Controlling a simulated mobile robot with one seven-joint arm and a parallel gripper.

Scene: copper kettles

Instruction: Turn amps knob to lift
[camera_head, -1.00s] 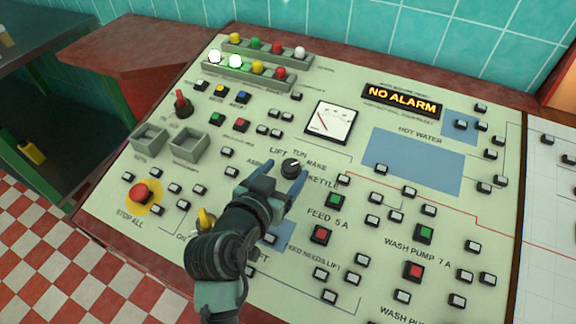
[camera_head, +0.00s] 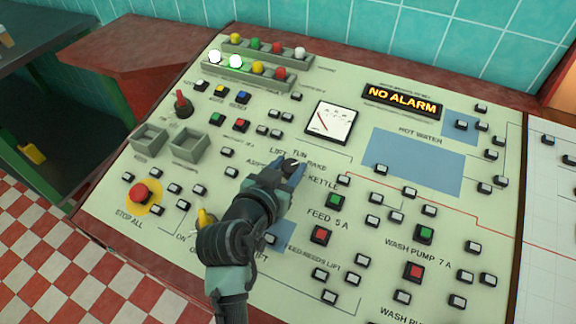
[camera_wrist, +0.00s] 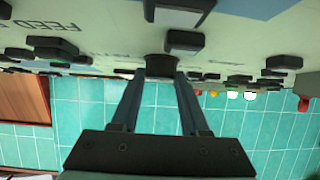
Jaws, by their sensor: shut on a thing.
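The black amps knob (camera_head: 291,165) stands on the sloped control panel (camera_head: 335,185), below the white dial meter (camera_head: 331,122). Labels around it read LIFT, TUN, MAKE and KETTLE. LIFT is to its upper left. My gripper (camera_head: 289,172) reaches it from below, with its blue fingers on either side of the knob, shut on it. In the wrist view the two fingers (camera_wrist: 160,72) close on the dark knob (camera_wrist: 160,66) at their tips. The knob's pointer direction is hard to make out now.
Several small buttons surround the knob, with a green button (camera_head: 334,201) and a red button (camera_head: 320,235) to the lower right. A yellow-based red stop button (camera_head: 139,193) is at left. A yellow knob (camera_head: 206,219) is close beside my arm. The NO ALARM display (camera_head: 402,101) is lit.

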